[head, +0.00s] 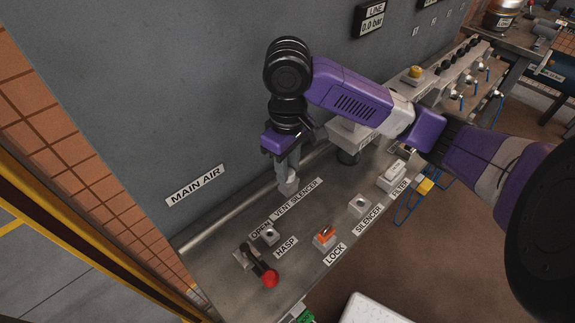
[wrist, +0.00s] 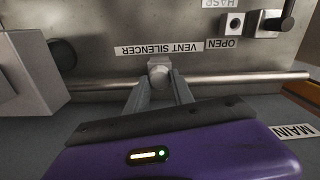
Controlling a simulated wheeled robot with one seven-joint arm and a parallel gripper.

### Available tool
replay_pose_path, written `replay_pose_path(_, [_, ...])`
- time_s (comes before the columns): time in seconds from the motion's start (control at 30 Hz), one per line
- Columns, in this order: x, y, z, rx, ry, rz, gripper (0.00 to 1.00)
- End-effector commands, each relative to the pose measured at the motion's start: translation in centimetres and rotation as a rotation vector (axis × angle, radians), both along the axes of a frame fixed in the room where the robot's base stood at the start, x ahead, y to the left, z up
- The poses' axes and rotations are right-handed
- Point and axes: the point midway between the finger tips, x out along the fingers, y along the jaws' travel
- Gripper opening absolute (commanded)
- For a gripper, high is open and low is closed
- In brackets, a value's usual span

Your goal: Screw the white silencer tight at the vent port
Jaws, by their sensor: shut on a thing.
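The white silencer (wrist: 158,70) sits between the two fingertips of my gripper (wrist: 158,82) in the wrist view, right beside the VENT SILENCER label (wrist: 168,49). In the head view my gripper (head: 289,180) points down over the bench by the same label (head: 297,196), shut on the silencer (head: 288,187). The vent port is hidden beneath the silencer and fingers. I cannot tell how far the silencer is seated or threaded. The block at the SILENCER label (head: 360,205) shows a dark hole and holds nothing visible.
A black lever with a red knob (head: 270,278) stands by the OPEN label. An orange lock (head: 325,237) and a white filter (head: 394,176) sit on the bench. A pipe (head: 230,220) runs along the wall. The LINE display (head: 373,24) reads 0.0 bar.

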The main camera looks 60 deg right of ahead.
Motion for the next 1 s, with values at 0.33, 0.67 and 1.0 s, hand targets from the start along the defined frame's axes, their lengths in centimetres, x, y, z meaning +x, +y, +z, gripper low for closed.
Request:
replay_pose_path(0.33, [0.11, -0.14, 0.28, -0.003, -0.007, -0.068, 0.35])
replay_pose_path(0.67, [0.03, -0.05, 0.09, -0.001, -0.002, -0.065, 0.54])
replay_pose_path(1.0, [0.02, 0.01, 0.03, 0.000, -0.001, 0.190, 0.54])
